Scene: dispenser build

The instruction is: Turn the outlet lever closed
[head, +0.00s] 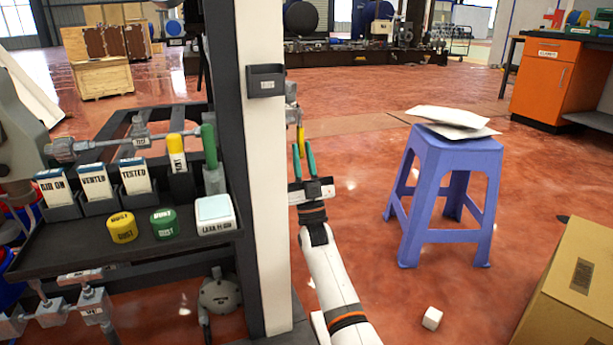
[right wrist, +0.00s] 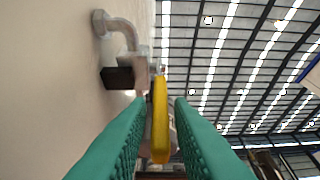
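The outlet lever is a yellow handle (head: 301,141) on grey metal fittings (head: 291,103) at the right side of the white post. In the right wrist view the yellow handle (right wrist: 160,120) stands upright in the picture, between the green fingers. My right gripper (head: 303,160) reaches up to the lever from below in the head view. Its fingertips (right wrist: 160,102) are parted around the handle, with a narrow gap showing on each side. The fitting behind the handle is partly hidden by it. My left gripper is not in view.
The white post (head: 262,190) stands close left of my right arm. A dark tray (head: 75,258) with tags, caps and bottles is left of it. A blue stool (head: 455,150) holding papers and a cardboard box (head: 575,285) stand to the right. A small white cube (head: 432,318) lies on the floor.

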